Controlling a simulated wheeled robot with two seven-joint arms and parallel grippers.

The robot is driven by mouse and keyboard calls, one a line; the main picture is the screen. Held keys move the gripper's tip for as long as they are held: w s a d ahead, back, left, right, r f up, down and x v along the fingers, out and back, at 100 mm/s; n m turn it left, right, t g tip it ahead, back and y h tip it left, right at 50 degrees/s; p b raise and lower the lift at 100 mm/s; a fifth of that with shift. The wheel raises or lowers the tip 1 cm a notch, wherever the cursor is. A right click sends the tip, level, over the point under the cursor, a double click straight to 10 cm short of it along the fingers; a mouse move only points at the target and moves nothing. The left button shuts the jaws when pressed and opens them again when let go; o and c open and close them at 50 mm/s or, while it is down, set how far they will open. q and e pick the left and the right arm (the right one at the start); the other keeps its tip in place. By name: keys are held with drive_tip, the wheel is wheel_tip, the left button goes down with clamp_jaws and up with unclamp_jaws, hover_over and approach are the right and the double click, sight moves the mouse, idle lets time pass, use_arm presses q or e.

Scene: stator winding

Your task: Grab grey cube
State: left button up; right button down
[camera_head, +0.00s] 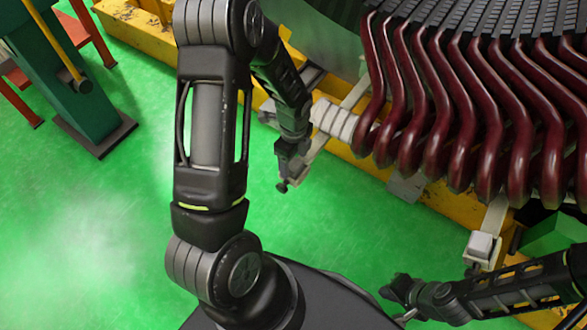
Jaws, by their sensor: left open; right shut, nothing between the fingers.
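A small light grey cube (480,245) is at the lower right, at the end of a pale bar below the dark red coils. My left gripper (290,172) is in the upper middle, pointing down over the green floor. It is open, with nothing seen in it, and is well apart from the cube. My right gripper (394,297) is at the lower right, shut and empty. It is below and left of the cube, not touching it.
Dark red stator coils (445,110) fill the upper right above a yellow frame (343,160). A ribbed light grey piece (335,121) sits at the coils' left end. A green post (60,70) stands upper left. The green floor (90,230) is clear at the left.

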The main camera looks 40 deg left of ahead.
use_arm(q)
drive_tip(key=shift+f, duration=0.45)
drive_tip(key=shift+c, duration=0.5)
drive_tip(key=c, duration=1.4)
